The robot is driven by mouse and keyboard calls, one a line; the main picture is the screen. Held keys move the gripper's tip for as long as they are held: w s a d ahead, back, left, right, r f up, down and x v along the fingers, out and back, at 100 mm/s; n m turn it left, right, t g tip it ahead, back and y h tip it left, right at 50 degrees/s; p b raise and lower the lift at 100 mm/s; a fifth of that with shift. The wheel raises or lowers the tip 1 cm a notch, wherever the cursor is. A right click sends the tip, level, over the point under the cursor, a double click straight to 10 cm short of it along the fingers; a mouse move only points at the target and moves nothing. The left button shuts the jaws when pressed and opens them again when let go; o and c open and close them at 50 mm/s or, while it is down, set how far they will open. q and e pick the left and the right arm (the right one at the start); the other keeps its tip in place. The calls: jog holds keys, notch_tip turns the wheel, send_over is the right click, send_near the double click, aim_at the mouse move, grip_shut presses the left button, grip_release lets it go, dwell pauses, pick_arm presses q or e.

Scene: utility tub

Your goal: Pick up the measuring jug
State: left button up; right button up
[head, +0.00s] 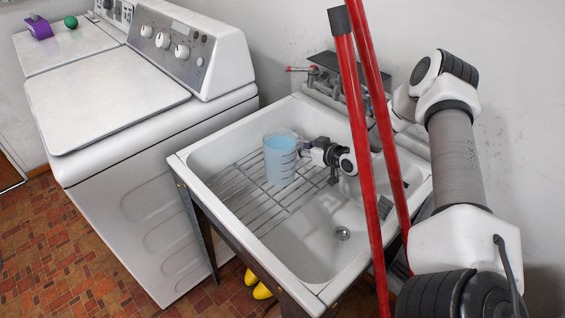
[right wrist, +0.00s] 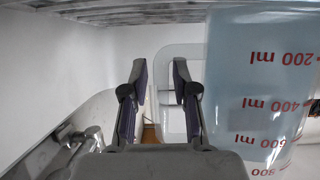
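The measuring jug (head: 281,160), clear with blue liquid, stands upright on the wire rack in the tub. My right gripper (head: 308,150) is at its right side, by the handle. In the right wrist view the jug (right wrist: 262,85) appears upside down at the right, with red ml marks. Its pale handle (right wrist: 160,100) shows as a loop. The fingers of my right gripper (right wrist: 159,75) are apart, with the handle's outer bar appearing in the gap between them; I cannot tell whether they touch it. My left gripper is not in view.
The white utility tub (head: 308,282) has a wire rack (head: 232,187), a drain (head: 342,233) and a wall tap (head: 318,72). Red poles (head: 362,140) cross in front of the tub's right side. A white washing machine (head: 140,150) stands at the left.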

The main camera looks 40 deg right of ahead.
jog(key=shift+w+a+f, duration=0.1)
jog(key=shift+w, duration=0.15)
jog(key=shift+s+r, duration=0.2)
jog(key=shift+r, duration=0.1)
grip_shut()
jog(key=shift+w, duration=0.1)
jog(key=shift+r+p, duration=0.3)
jog(key=shift+r, duration=0.45)
notch_tip(320, 180, up, 26)
jog(key=p, duration=1)
jog(key=shift+r, duration=0.15)
jog(key=shift+w+r, duration=0.1)
